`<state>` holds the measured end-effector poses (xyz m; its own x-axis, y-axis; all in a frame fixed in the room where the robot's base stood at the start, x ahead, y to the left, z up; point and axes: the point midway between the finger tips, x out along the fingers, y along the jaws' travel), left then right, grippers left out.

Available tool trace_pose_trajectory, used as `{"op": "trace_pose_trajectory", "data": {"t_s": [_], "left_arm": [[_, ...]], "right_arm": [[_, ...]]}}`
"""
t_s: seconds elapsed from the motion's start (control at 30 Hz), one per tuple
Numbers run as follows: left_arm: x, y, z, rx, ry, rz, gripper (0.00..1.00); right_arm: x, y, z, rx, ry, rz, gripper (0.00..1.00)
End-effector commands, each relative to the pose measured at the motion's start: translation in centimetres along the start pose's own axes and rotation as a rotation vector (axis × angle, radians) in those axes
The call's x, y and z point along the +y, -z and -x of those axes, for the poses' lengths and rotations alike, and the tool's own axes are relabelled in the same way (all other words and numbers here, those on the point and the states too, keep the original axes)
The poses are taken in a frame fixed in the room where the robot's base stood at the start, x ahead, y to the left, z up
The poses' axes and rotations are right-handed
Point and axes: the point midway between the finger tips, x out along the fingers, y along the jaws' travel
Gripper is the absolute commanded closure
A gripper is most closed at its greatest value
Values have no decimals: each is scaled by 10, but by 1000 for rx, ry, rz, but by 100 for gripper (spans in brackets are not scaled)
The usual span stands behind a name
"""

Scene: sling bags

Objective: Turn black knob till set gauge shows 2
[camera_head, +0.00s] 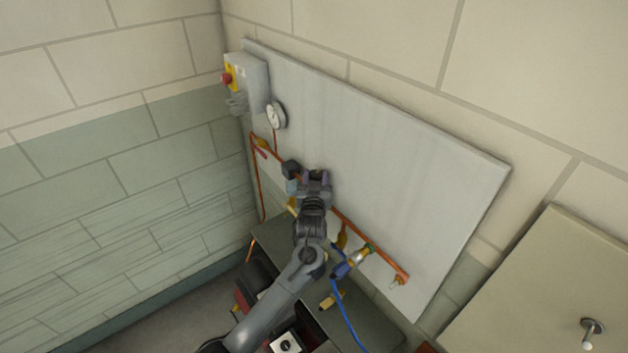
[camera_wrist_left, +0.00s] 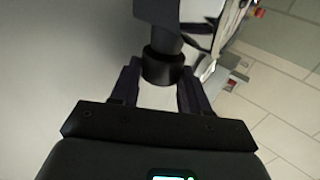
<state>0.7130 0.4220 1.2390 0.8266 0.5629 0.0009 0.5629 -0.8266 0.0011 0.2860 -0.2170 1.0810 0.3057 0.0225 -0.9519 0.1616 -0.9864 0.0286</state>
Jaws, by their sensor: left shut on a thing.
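My left gripper (camera_head: 314,180) is at the pipework on the grey panel, its arm coming up from below. In the left wrist view its two fingers (camera_wrist_left: 160,72) are on either side of the black knob (camera_wrist_left: 162,66), shut on it. The knob is a short dark cylinder below a wider dark body. In the head view the knob is hidden by the gripper. A round white-faced gauge (camera_head: 276,115) is on the panel up and left of the gripper; its reading is too small to make out. I cannot tell whether it is the set gauge.
The grey panel (camera_head: 400,180) carries copper pipe (camera_head: 372,244), a dark block (camera_head: 291,168) beside my gripper, and a box with a red button (camera_head: 227,79) at upper left. A blue hose (camera_head: 349,315) hangs below. A beige cabinet (camera_head: 540,290) stands at right.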

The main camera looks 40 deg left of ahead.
Motion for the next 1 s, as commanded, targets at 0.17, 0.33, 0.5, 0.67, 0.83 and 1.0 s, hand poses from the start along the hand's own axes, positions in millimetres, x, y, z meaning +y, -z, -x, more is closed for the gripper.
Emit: {"op": "trace_pose_trajectory", "data": {"t_s": [0.17,0.33,0.5,0.67,0.83,1.0], "left_arm": [[5,-4,-1,-2,145,5,85],[6,-4,-2,-2,257,4,85],[6,-5,-2,-3,332,3,85],[6,-4,-2,-5,369,-1,85],[6,-2,-1,-5,385,-2,85],[6,-2,-1,-5,385,-3,85]], "right_arm": [[0,-5,-14,0,-2,3,57],[1,-9,-27,-2,-7,8,57],[2,-13,-38,-2,-9,11,57],[1,-15,-43,-2,-8,11,57],[1,-15,-44,-2,-7,9,57],[0,-15,-44,-2,-4,5,57]]}}
